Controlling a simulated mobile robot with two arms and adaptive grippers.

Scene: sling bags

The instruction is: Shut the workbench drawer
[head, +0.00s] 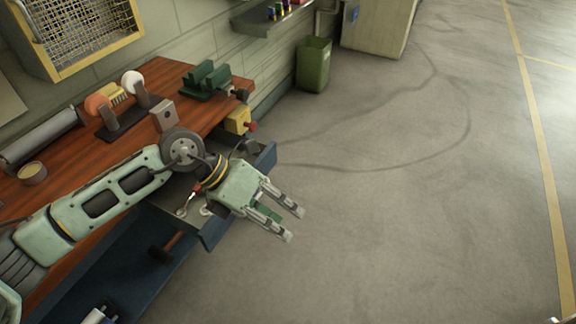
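The workbench drawer (213,233) is pulled out from under the wooden top of the workbench (70,190). Its dark blue-grey front stands clear of the bench, and small tools lie inside. My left arm reaches across the bench and over the drawer, hiding part of its inside and front. My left gripper (295,225) is open and empty, with its two fingers apart. The fingers point outward past the drawer front, over the floor. I cannot tell whether the gripper touches the drawer. Only a small sliver, possibly my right gripper, shows at the bottom right corner.
A green vise (205,80), a bench grinder (120,112) and a yellow box with a red knob (238,121) are on or at the bench. A green bin (313,65) stands by the wall. The grey floor (420,200) right of the drawer is clear.

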